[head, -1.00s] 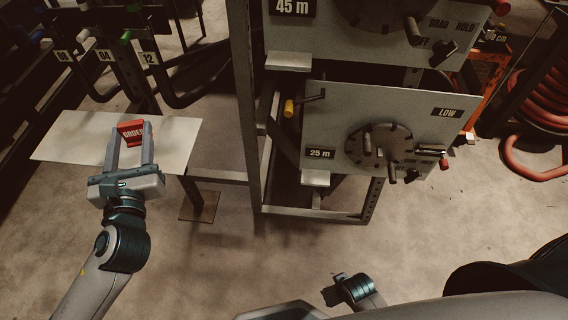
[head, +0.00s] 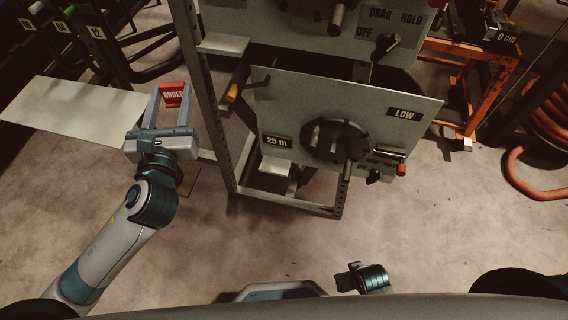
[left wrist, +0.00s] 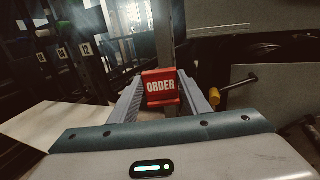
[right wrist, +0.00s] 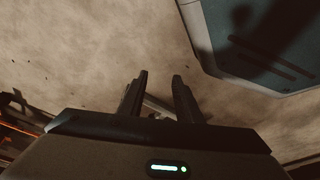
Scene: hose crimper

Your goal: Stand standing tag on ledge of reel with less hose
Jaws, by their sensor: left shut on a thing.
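The tag also shows upright in the left wrist view (left wrist: 160,87). The gripper is in the air, left of the reel stand. The lower reel (head: 335,139) has a panel marked 25 m and LOW, with a small pale ledge (head: 262,167) at its lower left. The upper reel's panel (head: 300,38) is cut off at the top; its ledge (head: 223,44) is at its lower left. My right gripper (right wrist: 159,80) is open and empty above the floor.
A pale table (head: 75,112) stands at the left, bare on top. The stand's metal upright (head: 200,95) and a yellow-handled crank (head: 233,92) are between the left gripper and the lower panel. An orange frame (head: 470,85) and red hose (head: 535,170) are at the right.

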